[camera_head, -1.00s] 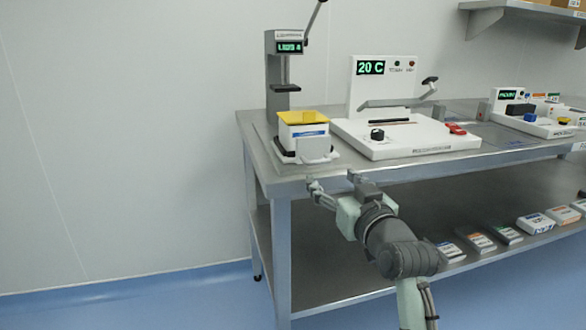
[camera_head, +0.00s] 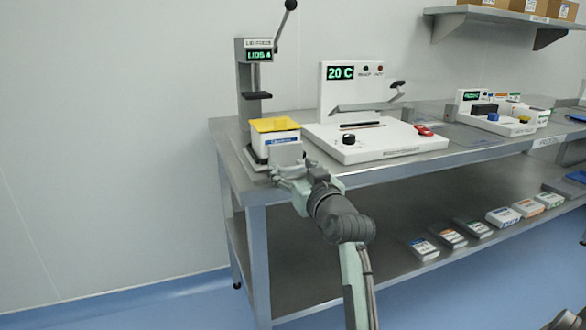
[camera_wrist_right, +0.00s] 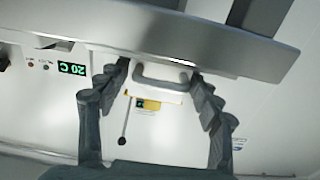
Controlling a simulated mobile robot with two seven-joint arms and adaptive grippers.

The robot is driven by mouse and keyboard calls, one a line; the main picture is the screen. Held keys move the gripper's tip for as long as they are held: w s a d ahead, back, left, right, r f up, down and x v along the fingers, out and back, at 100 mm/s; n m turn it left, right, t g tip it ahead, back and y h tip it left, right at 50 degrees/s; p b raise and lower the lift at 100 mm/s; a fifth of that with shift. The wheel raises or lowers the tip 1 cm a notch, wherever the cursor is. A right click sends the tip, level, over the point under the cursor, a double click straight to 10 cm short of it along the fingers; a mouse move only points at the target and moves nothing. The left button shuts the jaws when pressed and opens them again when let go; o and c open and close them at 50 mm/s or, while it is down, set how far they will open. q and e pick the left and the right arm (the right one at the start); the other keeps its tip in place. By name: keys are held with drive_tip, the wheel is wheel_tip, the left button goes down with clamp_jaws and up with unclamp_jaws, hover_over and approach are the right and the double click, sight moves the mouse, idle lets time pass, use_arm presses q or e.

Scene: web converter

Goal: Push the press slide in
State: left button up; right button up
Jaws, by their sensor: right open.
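The lid press (camera_head: 254,80) stands at the left end of the steel table, with a raised lever and a green display. Its slide (camera_head: 250,158) carries a white box (camera_head: 284,154) with a blue label and a yellow top. The slide's grey handle (camera_wrist_right: 160,82) shows in the right wrist view, between the two spread fingers. My right gripper (camera_head: 276,176) is open at the front of the slide and hides much of the handle in the head view. It also shows in the wrist view (camera_wrist_right: 160,72). Contact with the handle cannot be told. My left gripper is not in view.
The steel table's front edge (camera_head: 400,162) runs just beside my right arm. A white machine reading 20 C (camera_head: 362,148) stands right of the press. Several small boxes lie on the lower shelf (camera_head: 385,265). The floor at left is clear.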

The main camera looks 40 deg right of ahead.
drive_tip(key=shift+c, duration=0.5)
drive_tip(key=c, duration=1.3)
drive_tip(key=shift+o, duration=0.2)
drive_tip(key=x, duration=0.8)
drive_tip(key=shift+w+d, duration=0.1)
drive_tip(key=shift+w, duration=0.25)
drive_tip(key=o, duration=1.4)
drive_tip(key=shift+s, duration=0.1)
drive_tip(key=shift+c, duration=0.2)
drive_tip(key=v, duration=1.2)
drive_tip(key=shift+d, duration=0.1)
